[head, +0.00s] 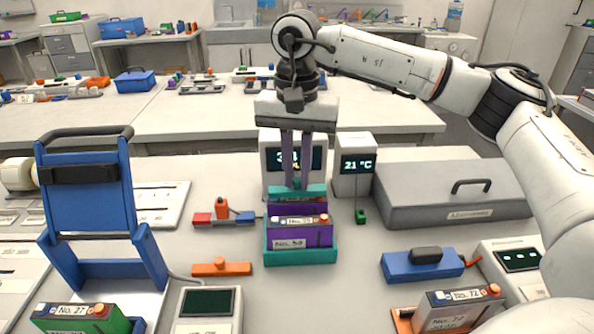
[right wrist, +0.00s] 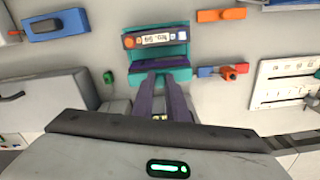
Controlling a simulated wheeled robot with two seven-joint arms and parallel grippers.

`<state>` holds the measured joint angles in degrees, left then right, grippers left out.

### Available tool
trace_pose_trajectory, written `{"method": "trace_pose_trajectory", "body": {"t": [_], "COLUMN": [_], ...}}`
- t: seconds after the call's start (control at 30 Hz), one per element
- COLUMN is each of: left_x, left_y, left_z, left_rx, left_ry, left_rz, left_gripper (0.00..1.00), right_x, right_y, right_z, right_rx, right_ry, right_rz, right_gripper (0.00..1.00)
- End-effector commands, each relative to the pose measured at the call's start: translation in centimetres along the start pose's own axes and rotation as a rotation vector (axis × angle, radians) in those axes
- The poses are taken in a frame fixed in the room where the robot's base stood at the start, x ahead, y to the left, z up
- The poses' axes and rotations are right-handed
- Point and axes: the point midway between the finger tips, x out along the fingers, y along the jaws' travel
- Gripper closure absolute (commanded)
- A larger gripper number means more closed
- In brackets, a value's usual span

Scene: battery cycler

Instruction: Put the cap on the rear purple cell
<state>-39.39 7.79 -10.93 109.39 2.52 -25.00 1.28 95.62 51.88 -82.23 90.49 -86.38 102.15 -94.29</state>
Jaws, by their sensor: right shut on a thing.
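The teal holder (head: 300,258) stands in the middle of the table. A purple cell labelled like No. 59 (head: 312,238) sits in its front, and it also shows in the right wrist view (right wrist: 155,39). Behind it shows the purple top of the rear cell (head: 285,208), a dark strip in the right wrist view (right wrist: 158,62). My right gripper (head: 297,186) points straight down at the holder's rear part. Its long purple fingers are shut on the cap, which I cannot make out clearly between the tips. My left gripper is out of view.
Two display boxes (head: 355,166) stand just behind the holder. A grey lidded case (head: 455,200) and a blue block (head: 422,265) are on the right. A blue frame (head: 88,205) and a red-blue bar (head: 242,217) are on the left. An orange block (head: 222,268) lies beside the holder.

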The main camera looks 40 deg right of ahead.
Motion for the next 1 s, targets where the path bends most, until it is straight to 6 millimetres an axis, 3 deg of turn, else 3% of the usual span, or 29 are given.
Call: {"method": "trace_pose_trajectory", "body": {"t": [0.93,0.97,1.0], "left_x": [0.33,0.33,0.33], "left_y": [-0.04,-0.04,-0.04], "left_z": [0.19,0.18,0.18], "left_rx": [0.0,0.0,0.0], "left_ry": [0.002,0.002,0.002], "left_rz": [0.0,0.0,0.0], "left_gripper": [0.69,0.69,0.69], "right_x": [0.8,0.8,0.8], "right_y": [0.0,0.0,0.0], "right_z": [0.02,0.02,0.02], "right_rx": [0.0,0.0,0.0], "right_ry": [0.0,0.0,0.0], "right_rz": [0.0,0.0,0.0], "right_gripper": [1.0,0.82,0.75]}}
